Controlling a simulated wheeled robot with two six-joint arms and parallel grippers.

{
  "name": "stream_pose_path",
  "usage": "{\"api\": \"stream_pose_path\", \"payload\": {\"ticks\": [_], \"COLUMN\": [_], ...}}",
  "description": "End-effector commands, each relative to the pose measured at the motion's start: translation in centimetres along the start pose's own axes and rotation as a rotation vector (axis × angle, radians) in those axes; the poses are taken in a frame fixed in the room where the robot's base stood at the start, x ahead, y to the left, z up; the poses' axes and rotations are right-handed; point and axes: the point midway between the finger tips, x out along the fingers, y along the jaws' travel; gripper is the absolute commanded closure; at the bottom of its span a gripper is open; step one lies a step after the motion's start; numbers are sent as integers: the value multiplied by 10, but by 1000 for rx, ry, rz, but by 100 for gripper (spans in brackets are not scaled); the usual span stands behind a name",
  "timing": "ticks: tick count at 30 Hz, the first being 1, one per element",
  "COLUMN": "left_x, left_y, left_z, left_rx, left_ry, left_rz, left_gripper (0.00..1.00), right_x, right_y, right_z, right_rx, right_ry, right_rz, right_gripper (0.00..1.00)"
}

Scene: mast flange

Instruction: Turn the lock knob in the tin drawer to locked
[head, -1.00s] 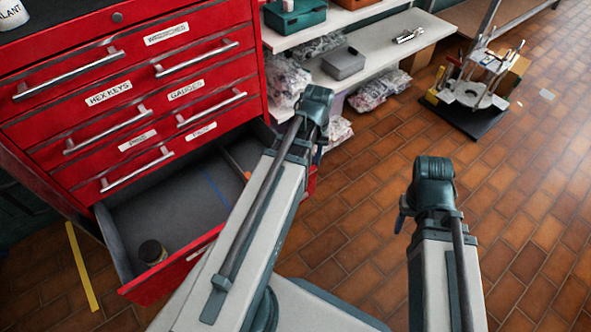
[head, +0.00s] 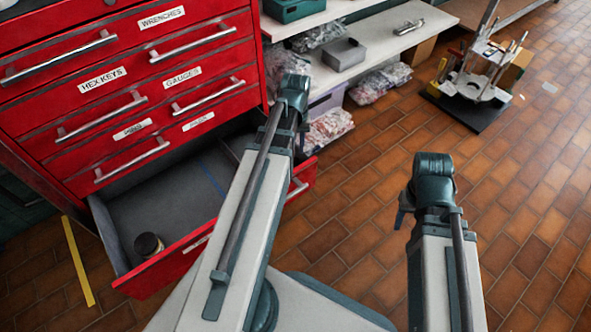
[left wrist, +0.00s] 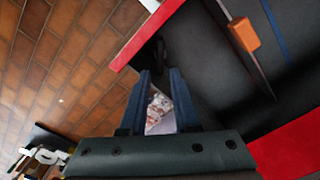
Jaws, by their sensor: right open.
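The open bottom drawer (head: 155,205) of the red cabinet has a dark grey inside and a red front. It also shows in the left wrist view (left wrist: 205,65), with a thin divider and an orange piece (left wrist: 243,35). A dark shape just beyond my left fingertips, at the drawer wall, may be the lock knob; I cannot tell its setting. My left gripper (left wrist: 160,75) is open, with two blue fingers apart and nothing visibly held. In the head view it is hidden behind my left arm. My right gripper (head: 402,215) shows only in part, open, beside my right arm, away from the drawer.
A dark jar (head: 148,245) stands in the drawer's near left corner. White shelves (head: 380,50) with bagged items and a grey box (head: 343,54) stand right of the cabinet. A tool stand (head: 475,85) is at the back right.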

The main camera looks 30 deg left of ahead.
Motion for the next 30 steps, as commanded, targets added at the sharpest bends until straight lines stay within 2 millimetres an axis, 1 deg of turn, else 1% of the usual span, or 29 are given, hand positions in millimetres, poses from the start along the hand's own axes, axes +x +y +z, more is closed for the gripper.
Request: {"api": "stream_pose_path", "payload": {"ticks": [1, 15, 18, 22, 30], "left_x": [15, 81, 91, 98, 98], "left_y": [0, 0, 0, 0, 0], "left_z": [0, 0, 0, 0, 0], "left_rx": [0, 0, 0, 0, 0], "left_ry": [0, 0, 0, 0, 0], "left_rz": [0, 0, 0, 0, 0], "left_gripper": [70, 70, 70, 70, 70], "right_x": [15, 80, 91, 98, 97], "right_y": [-2, -10, -11, -11, -11], "right_z": [-1, -5, -6, -6, -6], "right_rx": [-1, -1, 3, 6, 7], "right_ry": [1, 3, 3, 3, 3], "right_rz": [-1, -5, -5, -5, -5], "right_gripper": [50, 50, 50, 50, 50]}}
